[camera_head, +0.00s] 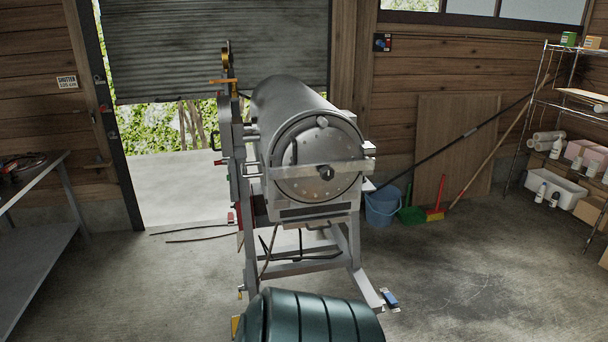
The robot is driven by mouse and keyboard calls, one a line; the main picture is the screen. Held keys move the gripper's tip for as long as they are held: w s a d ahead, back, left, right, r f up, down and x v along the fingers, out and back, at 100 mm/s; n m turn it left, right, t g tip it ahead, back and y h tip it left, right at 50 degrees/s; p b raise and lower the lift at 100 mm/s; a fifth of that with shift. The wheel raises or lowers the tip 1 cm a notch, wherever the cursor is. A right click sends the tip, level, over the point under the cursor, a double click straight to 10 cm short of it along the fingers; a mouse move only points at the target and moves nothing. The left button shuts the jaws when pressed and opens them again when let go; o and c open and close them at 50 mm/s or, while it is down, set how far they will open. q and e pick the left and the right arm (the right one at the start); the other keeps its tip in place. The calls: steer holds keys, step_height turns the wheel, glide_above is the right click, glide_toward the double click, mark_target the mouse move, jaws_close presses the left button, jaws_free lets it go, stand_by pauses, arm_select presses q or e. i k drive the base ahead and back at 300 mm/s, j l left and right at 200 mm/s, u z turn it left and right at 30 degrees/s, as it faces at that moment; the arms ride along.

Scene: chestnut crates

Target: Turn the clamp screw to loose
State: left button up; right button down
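The clamp screw (326,173) looks like a small dark knob at the middle of a flat metal bar (350,167). The bar lies across the round front door (310,150) of a grey metal drum (296,98). The door sits against the drum's front. The knob is too small to tell how far it is turned. Neither of my grippers shows in the head view, and nothing is seen touching the screw or the bar.
The drum stands on a grey metal frame (355,262). A dark green ribbed rounded thing (312,318) fills the lower middle. A blue bucket (382,208) stands right of the frame, a table (30,232) at left. Shelves line the right wall.

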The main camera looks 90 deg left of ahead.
mark_target(327, 173)
steer(key=i+j+u, duration=0.15)
steer(key=u, duration=0.25)
steer(key=i+u, duration=0.55)
steer(key=u, duration=0.2)
steer(key=i+u, duration=0.2)
steer(key=u, duration=0.2)
steer(key=i+l+u, duration=0.1)
steer(key=i+u, duration=0.3)
steer(key=i, duration=0.1)
